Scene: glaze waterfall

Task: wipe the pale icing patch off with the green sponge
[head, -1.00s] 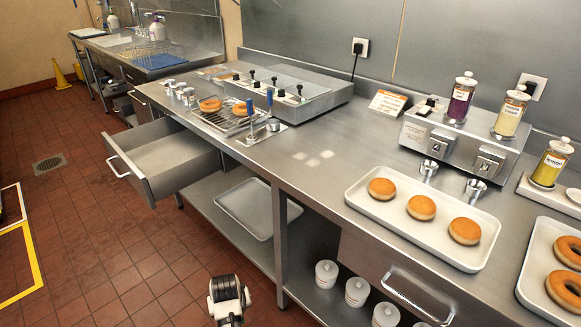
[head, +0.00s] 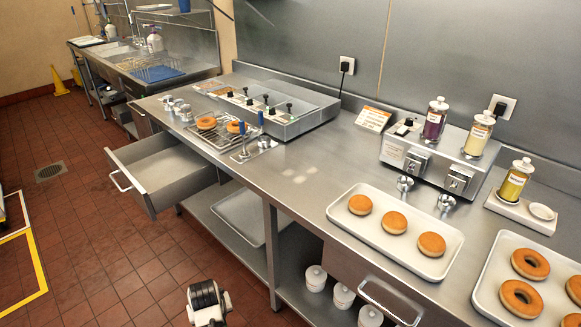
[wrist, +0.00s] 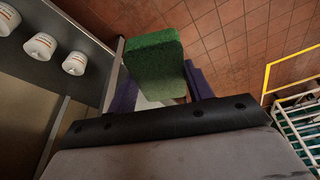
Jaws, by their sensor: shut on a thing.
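The green sponge (wrist: 153,62) is held upright between the dark purple fingers of my gripper (wrist: 162,86) in the wrist view. My gripper is shut on it, above the red tiled floor and apart from the counter. In the head view neither the sponge nor the fingertips show; only part of my arm is at the bottom edge. A faint pale patch (head: 298,175), in several blotches, lies on the steel counter (head: 270,195) between the glazing rack and the doughnut tray. I cannot tell whether it is icing or reflected light.
An open drawer (head: 160,172) juts out at left. A tray of plain doughnuts (head: 347,222) and a second tray (head: 487,290) are at right. A dispenser unit (head: 420,160) stands behind. White lidded pots (head: 315,279) sit on the lower shelf. The counter around the pale patch is clear.

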